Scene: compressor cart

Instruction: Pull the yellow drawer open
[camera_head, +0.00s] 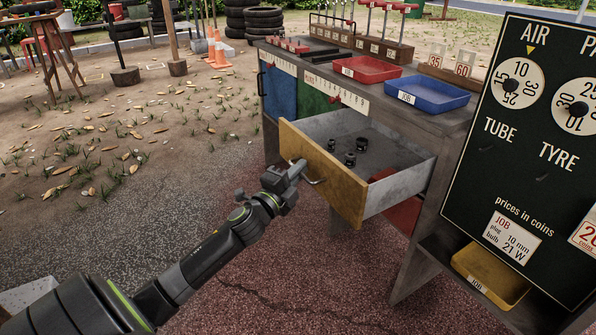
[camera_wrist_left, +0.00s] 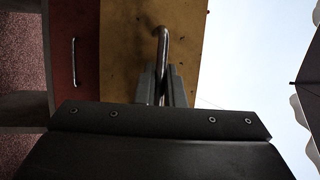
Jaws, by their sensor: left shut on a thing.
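The yellow drawer (camera_head: 321,172) stands well out of the grey cart, its grey inside showing with several small black parts in it. My left gripper (camera_head: 300,174) is at the drawer's front, shut on its metal handle. In the left wrist view the bent handle (camera_wrist_left: 162,45) runs between the two fingers (camera_wrist_left: 161,86), with the yellow front (camera_wrist_left: 120,45) behind it. My right gripper is in neither view.
A red tray (camera_head: 367,69) and a blue tray (camera_head: 428,94) stand on the cart top. A dark price board (camera_head: 520,190) rises at the right. A yellow bin (camera_head: 490,277) sits on the low shelf.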

